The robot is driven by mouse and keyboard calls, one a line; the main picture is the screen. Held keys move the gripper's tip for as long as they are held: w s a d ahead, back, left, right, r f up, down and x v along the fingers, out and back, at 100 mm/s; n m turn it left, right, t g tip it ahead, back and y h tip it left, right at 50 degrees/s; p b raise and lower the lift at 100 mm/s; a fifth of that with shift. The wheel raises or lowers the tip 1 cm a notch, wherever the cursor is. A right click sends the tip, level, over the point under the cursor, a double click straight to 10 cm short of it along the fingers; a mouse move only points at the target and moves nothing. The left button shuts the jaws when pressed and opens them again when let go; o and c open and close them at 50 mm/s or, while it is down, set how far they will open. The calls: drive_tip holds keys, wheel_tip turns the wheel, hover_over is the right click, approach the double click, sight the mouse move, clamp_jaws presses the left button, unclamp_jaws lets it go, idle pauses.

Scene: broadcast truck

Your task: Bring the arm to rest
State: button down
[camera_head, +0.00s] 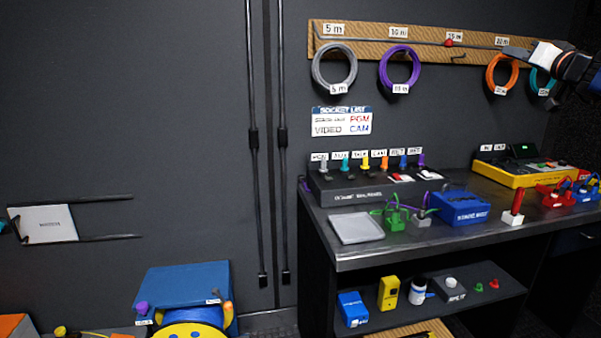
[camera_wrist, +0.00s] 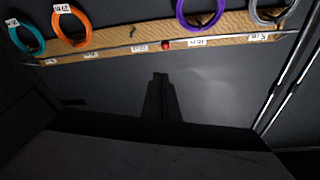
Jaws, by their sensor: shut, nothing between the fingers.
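My gripper (camera_head: 508,52) is at the upper right in the head view, in front of the peg board and close to its right end. It points left and its jaws are shut and empty. My arm reaches in from the right edge; most of it is out of view. In the wrist view a dark narrow shape stands below the board; I cannot tell whether it is my fingers or their shadow.
The peg board (camera_head: 425,50) holds grey (camera_head: 320,81), purple (camera_head: 386,81), orange (camera_head: 489,86) and teal (camera_head: 533,84) cable coils; it appears upside down in the wrist view (camera_wrist: 105,40). Below, the bench (camera_head: 350,254) carries a socket panel (camera_head: 345,193) and blue box (camera_head: 457,207). Open wall lies left.

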drive_tip(key=s+a+f+n+g+y, duration=0.1)
drive_tip(key=s+a+f+g, duration=0.3)
drive_tip(key=a+f, duration=0.5)
drive_tip(key=s+a+f+n+g+y, duration=0.1)
drive_tip(key=s+a+f+g, duration=0.1)
drive_tip(key=s+a+f, duration=0.55)
drive_tip(key=s+a+f+g+y, duration=0.1)
drive_tip(key=s+a+f+g, duration=0.25)
drive_tip(key=a+f, duration=0.6)
drive_tip(key=s+f+g+h, duration=0.5)
drive_tip(key=s+f+g, duration=0.1)
drive_tip(key=s+f, duration=2)
drive_tip(key=shift+a, duration=0.3)
